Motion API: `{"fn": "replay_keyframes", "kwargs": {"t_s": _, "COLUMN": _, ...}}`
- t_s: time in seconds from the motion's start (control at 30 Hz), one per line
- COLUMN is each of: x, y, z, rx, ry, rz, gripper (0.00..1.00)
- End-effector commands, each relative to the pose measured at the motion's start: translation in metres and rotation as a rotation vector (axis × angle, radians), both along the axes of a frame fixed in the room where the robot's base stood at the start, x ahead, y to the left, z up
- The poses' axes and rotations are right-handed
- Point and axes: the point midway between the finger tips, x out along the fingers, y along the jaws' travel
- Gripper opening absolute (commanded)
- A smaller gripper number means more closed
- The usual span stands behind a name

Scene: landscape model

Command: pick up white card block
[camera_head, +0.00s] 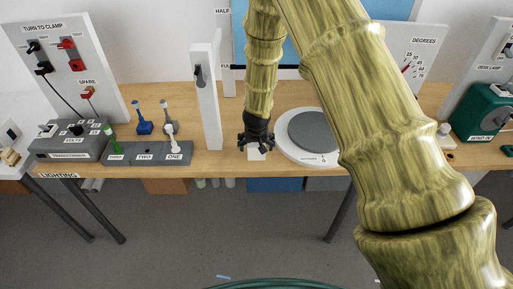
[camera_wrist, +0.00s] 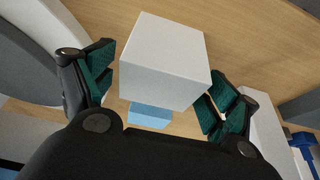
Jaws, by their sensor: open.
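The white card block (camera_wrist: 160,65) fills the middle of the wrist view, standing on the wooden table. My gripper (camera_wrist: 155,90) is open, with one dark finger with a green pad on each side of the block. The left finger lies close to the block's left side and the right finger close to its lower right corner; I cannot tell whether either touches. In the head view my gripper (camera_head: 256,143) points down at the table, and a small part of the white block (camera_head: 256,155) shows beneath it. The rest is hidden by the fingers.
A round white turntable with a grey disc (camera_head: 314,130) stands right of my gripper. A white post (camera_head: 206,98) stands to the left. Further left is a grey rack (camera_head: 147,153) with coloured pegs. The table's front edge (camera_head: 225,170) is close to the block.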

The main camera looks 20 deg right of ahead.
Motion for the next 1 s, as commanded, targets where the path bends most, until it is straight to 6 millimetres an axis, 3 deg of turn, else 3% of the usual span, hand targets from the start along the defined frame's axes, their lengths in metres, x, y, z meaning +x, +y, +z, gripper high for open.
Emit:
{"fn": "replay_keyframes", "kwargs": {"t_s": 0.3, "x": 0.007, "y": -0.004, "z": -0.023, "rx": 0.0, "ry": 0.001, "rz": 0.0, "gripper": 0.88}}
{"fn": "replay_keyframes", "kwargs": {"t_s": 0.6, "x": 0.008, "y": -0.004, "z": -0.025, "rx": 0.0, "ry": 0.0, "rz": 0.001, "gripper": 0.88}}
{"fn": "replay_keyframes", "kwargs": {"t_s": 0.63, "x": 0.008, "y": -0.004, "z": -0.025, "rx": 0.0, "ry": 0.0, "rz": 0.001, "gripper": 0.86}}
{"fn": "replay_keyframes", "kwargs": {"t_s": 0.8, "x": 0.008, "y": -0.004, "z": -0.025, "rx": 0.0, "ry": 0.0, "rz": 0.001, "gripper": 0.57}}
{"fn": "replay_keyframes", "kwargs": {"t_s": 1.0, "x": 0.008, "y": -0.004, "z": -0.025, "rx": 0.0, "ry": 0.0, "rz": 0.001, "gripper": 0.55}}
